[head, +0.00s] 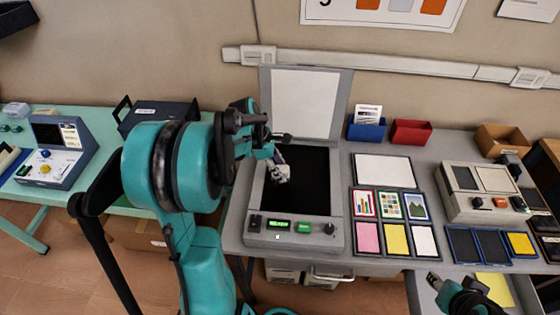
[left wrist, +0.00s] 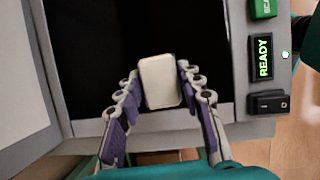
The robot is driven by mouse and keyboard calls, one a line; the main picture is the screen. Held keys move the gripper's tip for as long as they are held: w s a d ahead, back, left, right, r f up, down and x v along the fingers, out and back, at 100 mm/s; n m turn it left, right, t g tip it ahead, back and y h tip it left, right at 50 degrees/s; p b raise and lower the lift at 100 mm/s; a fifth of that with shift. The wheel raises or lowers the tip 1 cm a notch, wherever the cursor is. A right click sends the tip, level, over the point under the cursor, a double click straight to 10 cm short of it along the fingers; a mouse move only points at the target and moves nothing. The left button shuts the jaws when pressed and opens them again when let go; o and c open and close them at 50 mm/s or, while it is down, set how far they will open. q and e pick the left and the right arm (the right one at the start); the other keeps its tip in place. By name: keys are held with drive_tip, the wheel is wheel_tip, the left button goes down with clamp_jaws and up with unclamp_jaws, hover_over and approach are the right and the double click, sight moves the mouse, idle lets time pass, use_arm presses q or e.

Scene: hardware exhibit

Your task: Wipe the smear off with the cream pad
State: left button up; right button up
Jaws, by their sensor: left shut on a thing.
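My left gripper (left wrist: 158,76) is shut on the cream pad (left wrist: 160,88), a small rounded block between its two fingers. In the head view the gripper (head: 279,160) and the pad (head: 283,174) are over the dark glass (head: 305,190) of the grey flatbed scanner (head: 292,234). I cannot tell whether the pad touches the glass. No smear can be made out on the visible glass; part of the glass is hidden by my left arm and gripper. My right gripper (head: 458,290) is at the lower right edge, and its jaw state is unclear.
The scanner lid (head: 303,100) stands open behind the glass. A display reading READY (left wrist: 263,57) and buttons are on its front panel. To the right are a panel of colour cards (head: 392,205), blue (head: 366,131) and red (head: 410,132) bins, and another device (head: 484,192).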

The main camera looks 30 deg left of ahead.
use_arm(q)
drive_tip(key=shift+r+p, duration=1.15)
drive_tip(key=shift+r, duration=0.65)
drive_tip(key=shift+d+f, duration=0.1)
